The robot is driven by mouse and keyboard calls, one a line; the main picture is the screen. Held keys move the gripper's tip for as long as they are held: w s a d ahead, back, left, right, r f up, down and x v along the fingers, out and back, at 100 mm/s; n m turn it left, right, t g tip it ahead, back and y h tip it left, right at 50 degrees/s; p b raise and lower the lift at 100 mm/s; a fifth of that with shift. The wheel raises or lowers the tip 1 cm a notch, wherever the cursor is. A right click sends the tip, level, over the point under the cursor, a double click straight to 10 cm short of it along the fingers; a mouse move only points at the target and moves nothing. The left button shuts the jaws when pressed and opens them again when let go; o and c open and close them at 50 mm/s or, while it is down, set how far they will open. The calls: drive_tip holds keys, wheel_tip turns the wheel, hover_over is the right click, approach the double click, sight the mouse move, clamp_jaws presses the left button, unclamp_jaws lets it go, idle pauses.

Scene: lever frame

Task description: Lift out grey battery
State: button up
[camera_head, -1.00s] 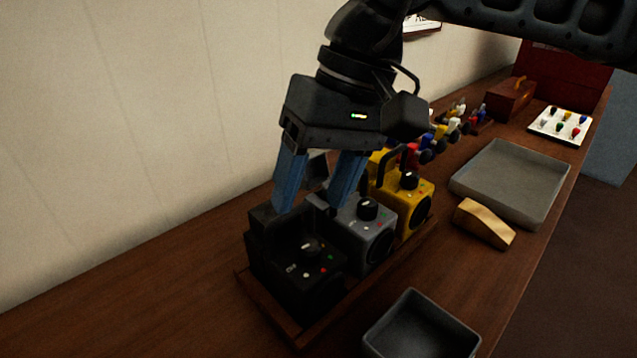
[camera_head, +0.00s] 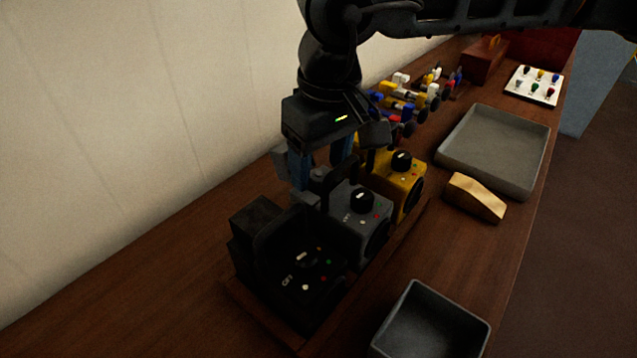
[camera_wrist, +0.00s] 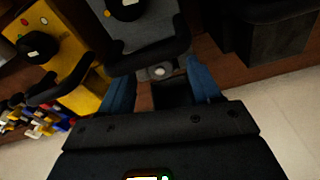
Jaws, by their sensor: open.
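The grey unit (camera_head: 361,212) stands between the black unit (camera_head: 310,275) and the yellow unit (camera_head: 402,180), with a black dial on top. My gripper (camera_head: 320,174) is at the grey unit's back, wall side, blue fingers pointing down. In the wrist view my gripper (camera_wrist: 158,72) is open. Between its fingers is a small grey part with a round pale button (camera_wrist: 160,72), at the back of the grey unit (camera_wrist: 140,32). A dark block or gap lies just behind it. I cannot tell which is the grey battery, or whether the fingers touch anything.
The units stand on a wooden base (camera_head: 262,318). A dark open bin (camera_head: 430,325) is at the front, and a grey tray (camera_head: 497,148) and tan wedge (camera_head: 475,197) are at right. Several coloured parts lie behind the yellow unit. Bare tabletop lies left, beside the wall.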

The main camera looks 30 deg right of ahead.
drive_tip(key=shift+f, duration=0.45)
drive_tip(key=c, duration=1.2)
drive_tip(key=shift+o, duration=0.2)
